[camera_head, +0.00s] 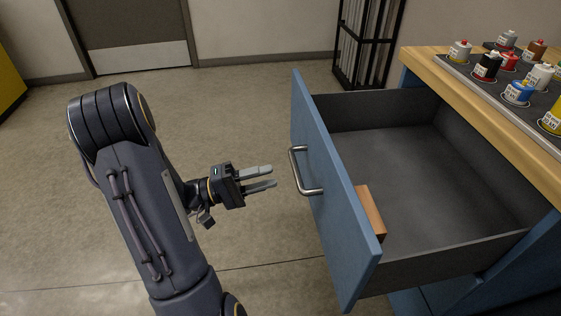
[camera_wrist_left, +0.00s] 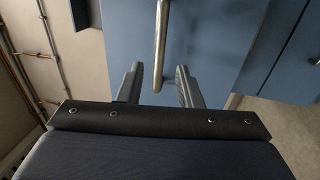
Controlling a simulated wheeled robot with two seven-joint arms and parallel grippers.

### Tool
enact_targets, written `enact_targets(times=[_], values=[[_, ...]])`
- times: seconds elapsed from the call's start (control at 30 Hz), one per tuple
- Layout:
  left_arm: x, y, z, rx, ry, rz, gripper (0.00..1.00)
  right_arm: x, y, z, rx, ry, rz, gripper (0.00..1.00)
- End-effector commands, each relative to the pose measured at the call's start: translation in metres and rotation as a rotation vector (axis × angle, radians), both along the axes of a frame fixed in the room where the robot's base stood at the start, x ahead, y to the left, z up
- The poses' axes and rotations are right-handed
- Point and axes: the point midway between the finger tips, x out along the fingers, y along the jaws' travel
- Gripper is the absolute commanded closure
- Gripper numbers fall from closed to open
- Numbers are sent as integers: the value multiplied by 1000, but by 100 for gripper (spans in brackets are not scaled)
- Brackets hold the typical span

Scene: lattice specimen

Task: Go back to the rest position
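My left gripper (camera_head: 265,177) is in front of the open drawer's handle, apart from it, with nothing between its fingers. In the left wrist view its two fingers (camera_wrist_left: 160,85) are spread, with the metal handle (camera_wrist_left: 161,40) beyond them. In the head view the handle (camera_head: 299,170) is on the blue drawer front (camera_head: 335,190). The drawer stands pulled out of the workbench. My right gripper is in neither view.
A wooden block (camera_head: 370,212) lies inside the drawer against its front. Several small jars stand on a dark tray on the wooden benchtop (camera_head: 440,78) at the right. A black metal rack (camera_head: 368,45) stands behind. The floor (camera_head: 240,110) left of the drawer is clear.

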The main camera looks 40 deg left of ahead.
Motion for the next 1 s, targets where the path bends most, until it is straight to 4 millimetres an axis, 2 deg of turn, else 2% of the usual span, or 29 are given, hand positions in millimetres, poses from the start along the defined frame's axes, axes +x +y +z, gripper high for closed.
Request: enact_targets(times=[0.27, 0.37, 0.43, 0.53, 0.63, 0.7, 0.8, 1.0], values=[[-1, -6, 3, 7, 7, -22, 68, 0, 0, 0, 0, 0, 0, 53], [-6, -33, 13, 46, 50, -129, 68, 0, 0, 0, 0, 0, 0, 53], [-19, -67, 22, 114, 114, -257, 68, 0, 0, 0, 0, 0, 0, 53], [-51, -117, 25, 292, 239, -445, 68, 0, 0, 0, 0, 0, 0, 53], [-88, -147, 16, 538, 355, -552, 68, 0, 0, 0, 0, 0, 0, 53], [-107, -154, 8, 705, 406, -561, 68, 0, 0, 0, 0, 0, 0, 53], [-122, -153, -2, 901, 438, -517, 68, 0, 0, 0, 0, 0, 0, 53], [-130, -140, -8, 1171, 407, -351, 68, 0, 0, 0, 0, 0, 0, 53]])
